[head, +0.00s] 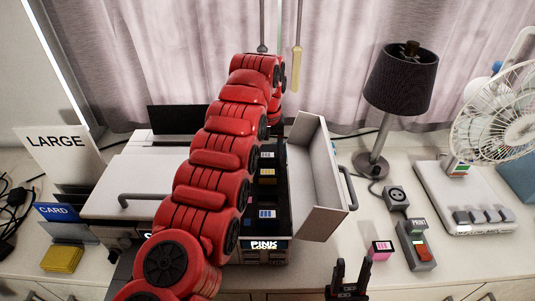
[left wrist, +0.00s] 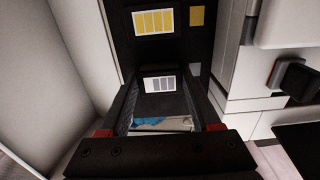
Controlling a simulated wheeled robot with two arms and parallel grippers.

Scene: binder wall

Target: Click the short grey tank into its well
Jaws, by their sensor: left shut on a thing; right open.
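In the left wrist view my left gripper (left wrist: 165,115) is shut on the short grey tank (left wrist: 158,85), a dark block with a grey striped label, one finger on each side. Just beyond it is a dark tank with a yellow striped label (left wrist: 154,21). In the head view my red left arm reaches over the open printer and hides most of that gripper. A row of dark tanks there includes a yellow-labelled one (head: 267,172) and a blue-labelled one (head: 267,213). I cannot tell whether the grey tank is fully seated. My right gripper (head: 349,280) is open and empty at the bottom.
The printer's white door (head: 312,180) stands open on the right of the tanks. A "PINK LOOSE" label (head: 264,245) is at the front. A pink-labelled block (head: 380,250), a device with a red button (head: 420,250), a lamp (head: 400,80) and a fan (head: 500,120) stand to the right.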

